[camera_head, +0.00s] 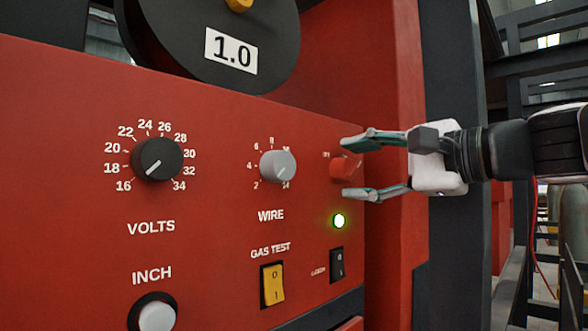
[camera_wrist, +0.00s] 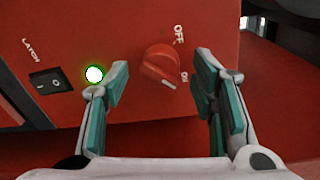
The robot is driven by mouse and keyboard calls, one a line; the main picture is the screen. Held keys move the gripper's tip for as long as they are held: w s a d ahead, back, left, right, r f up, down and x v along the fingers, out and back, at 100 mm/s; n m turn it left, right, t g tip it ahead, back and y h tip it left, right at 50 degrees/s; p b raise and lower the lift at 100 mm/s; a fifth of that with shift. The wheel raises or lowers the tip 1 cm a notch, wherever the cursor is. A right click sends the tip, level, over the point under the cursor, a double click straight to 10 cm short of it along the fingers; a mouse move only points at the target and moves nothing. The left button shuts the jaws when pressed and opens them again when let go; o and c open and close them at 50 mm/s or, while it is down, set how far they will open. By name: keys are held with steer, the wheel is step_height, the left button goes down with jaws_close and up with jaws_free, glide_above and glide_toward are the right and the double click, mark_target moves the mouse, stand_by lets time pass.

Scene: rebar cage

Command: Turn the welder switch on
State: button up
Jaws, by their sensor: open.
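The welder switch is a red rotary knob (camera_wrist: 160,62) on the red panel, with OFF and ON labels beside it. In the wrist view its white mark points to the lower right, near the ON label. The knob also shows at the panel's right side in the head view (camera_head: 343,168). A green lamp (camera_head: 339,221) below it is lit; it also shows in the wrist view (camera_wrist: 95,74). My gripper (camera_head: 350,168) is open, its fingers on either side of the knob. In the wrist view gaps show between the knob and both fingers of the gripper (camera_wrist: 163,70).
Left of the switch are the grey WIRE knob (camera_head: 278,166) and the black VOLTS knob (camera_head: 157,159). Below are a yellow gas test switch (camera_head: 272,284) and a black latch switch (camera_head: 337,264). A red upright wall (camera_head: 395,90) stands behind my gripper.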

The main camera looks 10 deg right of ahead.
steer(key=v, duration=1.1)
steer(key=shift+s+d, duration=0.1)
